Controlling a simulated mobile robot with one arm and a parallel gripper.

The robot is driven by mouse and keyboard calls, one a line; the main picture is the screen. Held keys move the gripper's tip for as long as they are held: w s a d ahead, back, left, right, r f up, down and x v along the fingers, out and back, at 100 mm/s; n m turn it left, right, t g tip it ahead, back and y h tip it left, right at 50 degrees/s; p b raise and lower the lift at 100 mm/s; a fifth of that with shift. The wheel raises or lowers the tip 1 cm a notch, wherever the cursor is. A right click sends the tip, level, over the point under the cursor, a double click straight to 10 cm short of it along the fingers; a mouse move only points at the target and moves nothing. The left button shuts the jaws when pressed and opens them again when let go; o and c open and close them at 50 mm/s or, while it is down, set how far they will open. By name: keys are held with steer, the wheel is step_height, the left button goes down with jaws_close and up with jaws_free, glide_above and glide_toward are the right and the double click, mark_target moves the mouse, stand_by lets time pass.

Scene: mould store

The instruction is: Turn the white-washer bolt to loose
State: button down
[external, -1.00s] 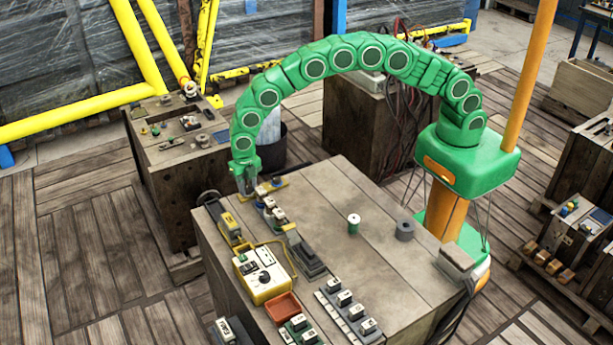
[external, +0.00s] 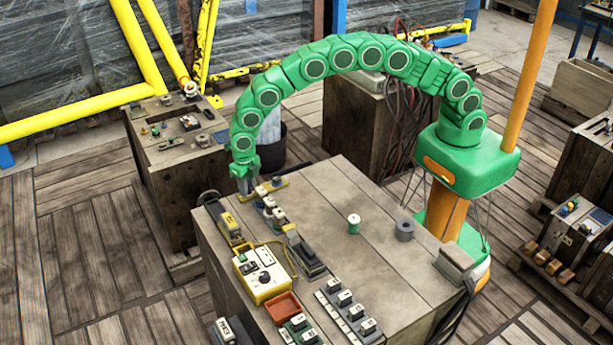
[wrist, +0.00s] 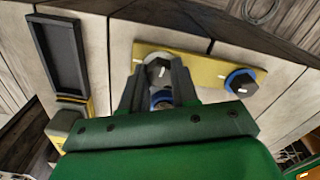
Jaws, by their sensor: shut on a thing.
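The yellow plate (wrist: 205,70) lies on the wooden bench top and carries two dark, round-headed bolts. The white-washer bolt (wrist: 157,69) is at its left in the wrist view, with a pale mark on its head. My gripper (wrist: 158,75) is shut on this bolt, one finger on each side. A small blue part shows between the fingers nearer the camera; I cannot tell what it is. The blue-washer bolt (wrist: 241,82) sits apart to the right, with a white mark on its head.
A dark rectangular tray (wrist: 61,55) lies left of the plate in the wrist view. A yellow control box (external: 262,276), a red tray (external: 282,307) and several switch blocks line the bench's left side. A green-and-white spool (external: 353,224) and a grey ring (external: 405,230) stand on clear bench top.

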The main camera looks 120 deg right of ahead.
steer(key=shift+s+f, duration=0.1)
steer(key=c, duration=0.8)
jaws_free()
steer(key=shift+c, duration=0.2)
step_height(320, 180, up, 8)
steer(key=shift+f, duration=0.15)
